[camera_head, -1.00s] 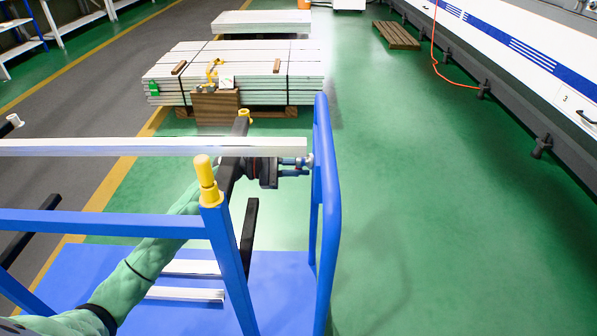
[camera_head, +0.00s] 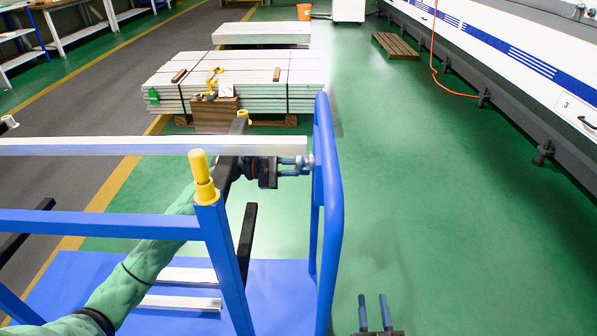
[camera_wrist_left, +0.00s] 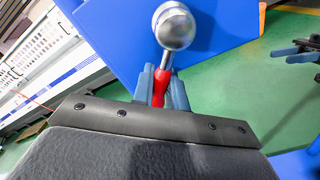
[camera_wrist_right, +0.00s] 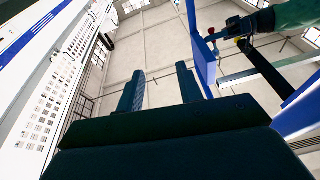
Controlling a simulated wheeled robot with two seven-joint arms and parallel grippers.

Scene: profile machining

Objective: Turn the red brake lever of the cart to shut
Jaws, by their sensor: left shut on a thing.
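The brake lever shows in the left wrist view as a red shaft (camera_wrist_left: 160,88) with a silver ball knob (camera_wrist_left: 174,28). My left gripper (camera_wrist_left: 161,90) is shut on the red shaft, with a blue finger on each side. In the head view my left gripper (camera_head: 295,167) is beside the upright blue handle (camera_head: 329,200) of the cart, where its fingers and body hide most of the lever. My right gripper (camera_head: 374,312) is open and empty, low over the green floor to the right of the cart. Its spread fingers show in the right wrist view (camera_wrist_right: 160,92).
The blue cart deck (camera_head: 275,285) carries light profiles (camera_head: 180,303). A long pale profile (camera_head: 140,145) lies across the cart's upper arms. A strapped panel stack (camera_head: 260,75) stands beyond. A long white machine (camera_head: 530,60) lines the right side.

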